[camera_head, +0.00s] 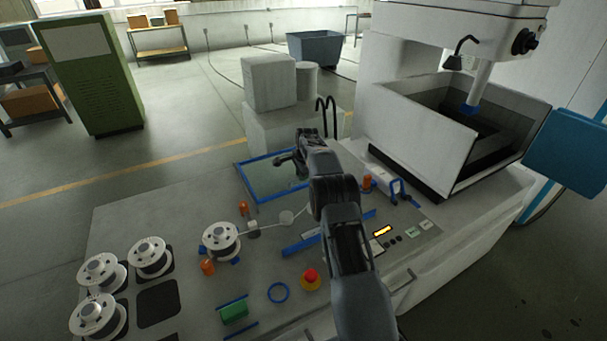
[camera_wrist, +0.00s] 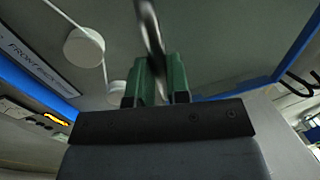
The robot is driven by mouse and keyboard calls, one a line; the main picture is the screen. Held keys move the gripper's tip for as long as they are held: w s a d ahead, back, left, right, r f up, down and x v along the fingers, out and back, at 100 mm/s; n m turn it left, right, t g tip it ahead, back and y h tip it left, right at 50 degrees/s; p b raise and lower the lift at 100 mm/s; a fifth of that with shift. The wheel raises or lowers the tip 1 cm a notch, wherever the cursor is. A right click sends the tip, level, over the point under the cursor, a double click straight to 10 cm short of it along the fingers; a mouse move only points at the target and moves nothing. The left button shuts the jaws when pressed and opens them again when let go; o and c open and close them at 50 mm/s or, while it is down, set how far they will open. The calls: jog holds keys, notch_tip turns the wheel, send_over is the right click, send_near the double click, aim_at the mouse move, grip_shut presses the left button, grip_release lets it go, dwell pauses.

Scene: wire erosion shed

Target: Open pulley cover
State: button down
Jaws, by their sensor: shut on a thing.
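The pulley cover is a blue-framed, greenish see-through panel (camera_head: 262,186) near the middle of the machine top in the head view. My gripper (camera_head: 285,160) is over its far right part, with my arm hiding the right side. In the wrist view my green gripper fingers (camera_wrist: 157,82) are shut on a thin grey rod (camera_wrist: 149,30), which looks like the cover's handle and is blurred. Two white round pulleys show in the wrist view, a larger one (camera_wrist: 84,47) and a smaller one (camera_wrist: 115,92). How far the cover is tilted I cannot tell.
White spools, one at the front left (camera_head: 98,314), stand on the worktop left of my arm. A red stop button (camera_head: 310,277) is close to my arm. White boxes (camera_head: 270,80) stand behind the panel. A white tank (camera_head: 425,125) rises at the right.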

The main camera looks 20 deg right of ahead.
jog(key=c, duration=1.1)
grip_release()
jog(key=shift+r, duration=0.15)
notch_tip(320, 180, up, 13)
jog(key=s+b, duration=0.2)
jog(key=shift+s+d+r, duration=0.15)
jog(key=shift+s+d, duration=0.05)
jog(key=shift+s, duration=0.2)
